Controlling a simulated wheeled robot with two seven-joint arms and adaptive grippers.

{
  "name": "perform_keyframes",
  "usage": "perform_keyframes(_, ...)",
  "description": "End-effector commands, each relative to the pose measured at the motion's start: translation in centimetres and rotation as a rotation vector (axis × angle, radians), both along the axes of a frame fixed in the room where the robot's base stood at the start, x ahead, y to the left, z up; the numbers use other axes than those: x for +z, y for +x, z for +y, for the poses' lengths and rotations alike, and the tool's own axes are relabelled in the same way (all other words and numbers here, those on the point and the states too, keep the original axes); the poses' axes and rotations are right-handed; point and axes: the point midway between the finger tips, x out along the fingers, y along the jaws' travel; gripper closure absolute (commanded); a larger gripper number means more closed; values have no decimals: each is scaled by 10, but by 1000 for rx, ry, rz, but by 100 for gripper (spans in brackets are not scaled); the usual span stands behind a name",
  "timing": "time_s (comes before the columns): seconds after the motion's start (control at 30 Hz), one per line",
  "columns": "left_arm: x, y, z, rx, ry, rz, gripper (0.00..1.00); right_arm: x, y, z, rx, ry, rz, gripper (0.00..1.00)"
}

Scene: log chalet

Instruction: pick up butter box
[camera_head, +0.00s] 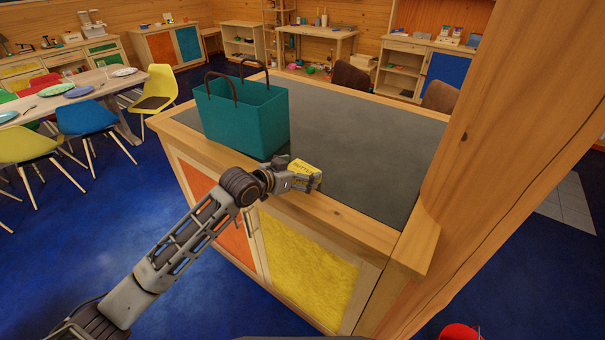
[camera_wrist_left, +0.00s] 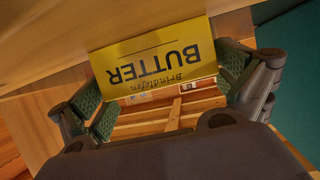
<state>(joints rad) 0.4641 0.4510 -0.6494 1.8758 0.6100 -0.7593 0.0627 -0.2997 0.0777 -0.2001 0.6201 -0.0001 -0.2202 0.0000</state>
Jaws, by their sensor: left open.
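The butter box (camera_head: 306,172) is a small yellow carton on the near edge of the counter, just right of the teal bag. My left gripper (camera_head: 297,181) reaches it from the near side. In the left wrist view the yellow box (camera_wrist_left: 155,64) shows its dark lettering upside down. The open fingers of my left gripper (camera_wrist_left: 170,93) stand on either side of its near part. I cannot tell whether they touch it. My right gripper is not in view.
A teal bag (camera_head: 243,115) with two brown handles stands on the dark counter top (camera_head: 365,140) close to my left gripper. A thick wooden post (camera_head: 510,150) rises at the right. The counter right of the box is clear.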

Motion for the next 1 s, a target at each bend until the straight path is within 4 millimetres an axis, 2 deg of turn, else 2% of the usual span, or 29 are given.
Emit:
perform_keyframes(0.2,-4,8,-7,1,0,-2,0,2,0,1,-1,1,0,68)
perform_keyframes(0.7,-5,8,-7,1,1,-1,0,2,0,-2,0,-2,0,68)
perform_keyframes(1.0,-5,8,-7,1,1,-1,39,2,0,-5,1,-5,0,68)
